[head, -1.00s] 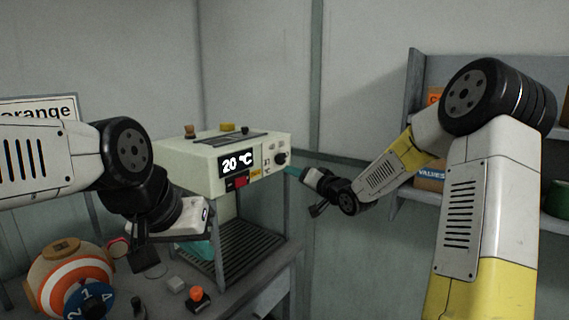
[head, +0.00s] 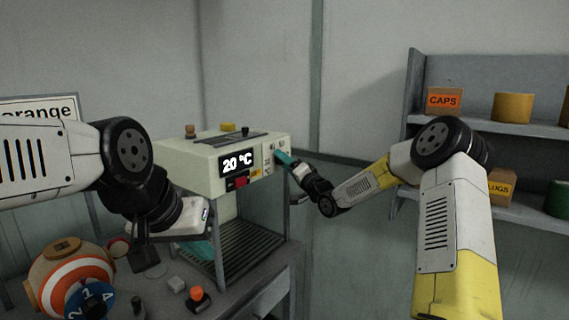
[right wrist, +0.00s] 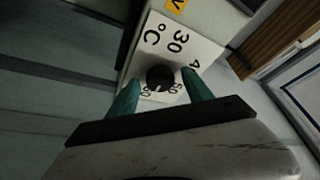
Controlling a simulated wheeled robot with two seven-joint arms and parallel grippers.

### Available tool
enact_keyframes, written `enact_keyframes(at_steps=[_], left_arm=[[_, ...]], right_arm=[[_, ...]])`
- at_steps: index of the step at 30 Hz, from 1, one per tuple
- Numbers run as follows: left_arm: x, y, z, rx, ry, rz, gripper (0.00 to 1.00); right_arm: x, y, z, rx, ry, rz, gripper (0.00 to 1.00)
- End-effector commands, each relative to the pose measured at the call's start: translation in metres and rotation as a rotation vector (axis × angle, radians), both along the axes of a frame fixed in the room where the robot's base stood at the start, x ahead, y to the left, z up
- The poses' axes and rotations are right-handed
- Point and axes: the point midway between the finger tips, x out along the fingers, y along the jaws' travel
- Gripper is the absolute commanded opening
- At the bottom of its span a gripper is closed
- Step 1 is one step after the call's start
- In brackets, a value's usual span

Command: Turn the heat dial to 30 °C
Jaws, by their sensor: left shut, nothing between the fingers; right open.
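The pale heater box (head: 212,152) stands on a frame, and its display (head: 237,161) reads 20 °C. The heat dial is a dark round knob (right wrist: 160,77) on a white scale plate (right wrist: 178,40) with 30, 40, 50 and °C; its pointer is not clear. My right gripper (right wrist: 161,80) is open, with one teal finger on each side of the knob; contact cannot be told. In the head view my right gripper (head: 283,157) hides the dial. My left gripper (head: 204,250) is shut and empty, low by the frame's left front post.
Shelves with boxes (head: 444,101) stand at the right.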

Motion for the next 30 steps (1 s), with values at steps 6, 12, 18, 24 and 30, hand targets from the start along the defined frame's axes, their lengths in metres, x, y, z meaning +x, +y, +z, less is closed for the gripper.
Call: enact_keyframes(at_steps=[6, 12, 18, 24, 30], left_arm=[[0.0, 0.0, 0.0, 0.0, 0.0, 0.0, 0.0], [0.0, 0.0, 0.0, 0.0, 0.0, 0.0, 0.0], [0.0, 0.0, 0.0, 0.0, 0.0, 0.0, 0.0], [0.0, 0.0, 0.0, 0.0, 0.0, 0.0, 0.0], [0.0, 0.0, 0.0, 0.0, 0.0, 0.0, 0.0]], right_arm=[[0.0011, 0.0007, 0.0004, 0.0, 0.0, 0.0, 0.59], [0.001, 0.0008, 0.0004, 0.0, 0.0, 0.0, 0.28], [0.001, 0.0006, 0.0003, -0.001, -0.001, 0.0, 0.0], [0.0011, 0.0005, -0.0003, -0.014, -0.016, 0.0, 0.0], [0.0015, 0.0005, -0.0007, -0.064, -0.086, 0.001, 0.0]])
